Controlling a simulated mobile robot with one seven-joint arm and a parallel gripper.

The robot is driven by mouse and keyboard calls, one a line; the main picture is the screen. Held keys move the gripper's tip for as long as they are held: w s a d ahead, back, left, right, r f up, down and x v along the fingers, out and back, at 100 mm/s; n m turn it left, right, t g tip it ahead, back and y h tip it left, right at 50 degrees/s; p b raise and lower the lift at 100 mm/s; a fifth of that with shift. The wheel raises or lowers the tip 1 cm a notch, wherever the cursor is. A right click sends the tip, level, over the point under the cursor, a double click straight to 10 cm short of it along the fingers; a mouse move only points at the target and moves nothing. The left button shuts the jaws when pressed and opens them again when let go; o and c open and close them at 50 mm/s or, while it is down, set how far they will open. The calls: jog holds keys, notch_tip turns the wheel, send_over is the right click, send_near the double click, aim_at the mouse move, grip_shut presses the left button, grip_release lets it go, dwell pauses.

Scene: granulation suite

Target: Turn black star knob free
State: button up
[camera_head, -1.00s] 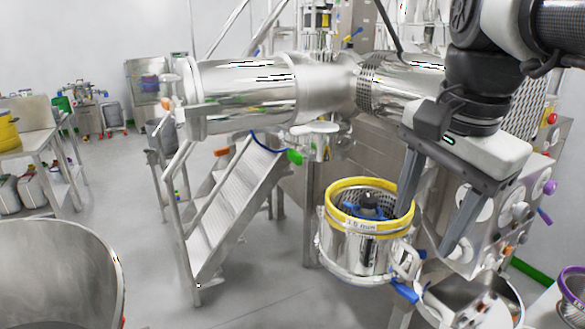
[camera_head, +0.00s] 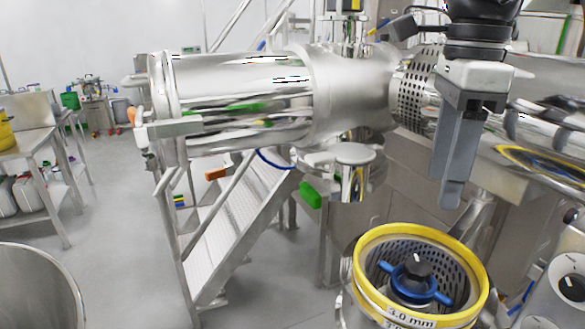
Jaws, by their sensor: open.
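The black star knob (camera_head: 415,264) sits at the centre of a blue-armed rotor (camera_head: 407,283) inside a perforated round screen housing. The housing has a yellow rim (camera_head: 366,247) and a label reading 3.0 mm (camera_head: 411,318). My gripper (camera_head: 448,200) hangs with its fingers pointing down, above and a little right of the knob in the picture. It is apart from the knob and holds nothing. The fingers overlap in this view, so the gap between them is hard to see.
A large shiny steel cylinder (camera_head: 240,100) lies across the middle, with a steel stair (camera_head: 235,235) below it. Steel machinery stands close on the right. The grey floor (camera_head: 120,240) at left is open, with a steel bowl (camera_head: 40,290) in front.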

aim_at(419, 265)
notch_tip(419, 265, down, 15)
jog(key=shift+f+b, duration=0.1)
jog(key=shift+b, duration=1)
jog(key=shift+c, duration=0.5)
jog(key=c, duration=1)
jog(key=shift+o, duration=0.2)
